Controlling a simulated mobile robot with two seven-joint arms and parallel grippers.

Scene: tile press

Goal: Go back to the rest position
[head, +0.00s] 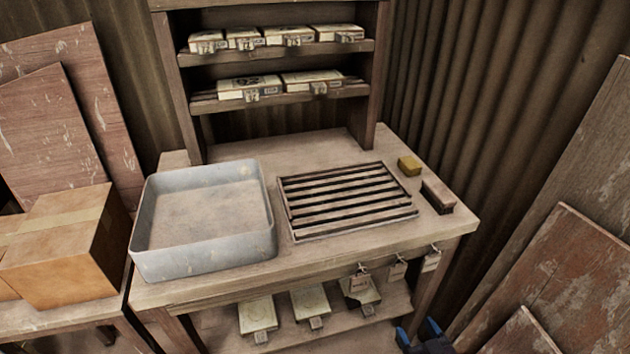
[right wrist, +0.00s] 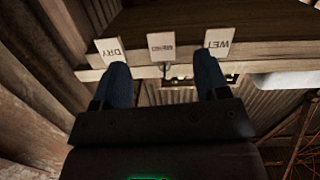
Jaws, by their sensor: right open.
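My right gripper (head: 418,331) is at the bottom edge of the head view, low in front of the bench's right end. Its two blue fingers are spread with nothing between them. In the right wrist view the same gripper (right wrist: 163,70) is open, its fingers pointing toward the bench edge, where a DRY tag (right wrist: 110,50), a middle tag (right wrist: 160,46) and a WET tag (right wrist: 219,43) hang. The fingers overlap the outer tags in the picture; I cannot tell whether they touch. My left gripper is in neither view.
The bench (head: 330,250) carries a grey tray (head: 205,262), a slatted rack (head: 345,200), a yellow block (head: 409,165) and a dark brush-like block (head: 437,196). Boxed tiles fill shelves behind. Several tagged pieces lie on the lower shelf. A cardboard box (head: 60,245) stands left; boards (head: 560,280) lean right.

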